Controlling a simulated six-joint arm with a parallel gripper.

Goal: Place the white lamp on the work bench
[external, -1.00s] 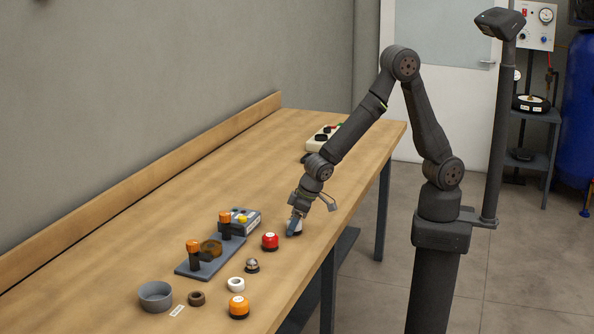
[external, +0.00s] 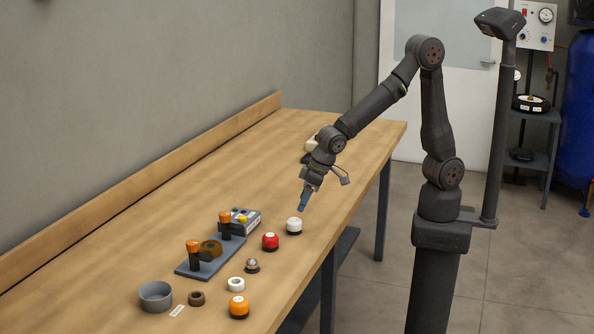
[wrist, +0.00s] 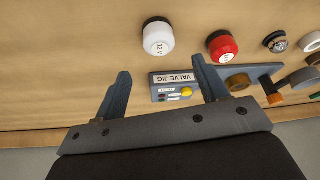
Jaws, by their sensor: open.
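The white lamp (external: 294,225), a white cap on a dark base, stands upright on the work bench (external: 215,172). It is behind and right of a red lamp (external: 270,242). My gripper (external: 304,205) is open and empty, just above the white lamp and apart from it. In the wrist view the white lamp (wrist: 158,38) is at the top middle, beyond the open fingers (wrist: 163,95), with nothing between them.
A valve jig box (external: 242,220) and a plate with orange-topped posts (external: 208,258) stand left of the lamps. A grey ring (external: 155,296), a white ring (external: 236,285), an orange lamp (external: 238,307) and a metal knob (external: 252,265) are nearer. The bench behind is largely clear.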

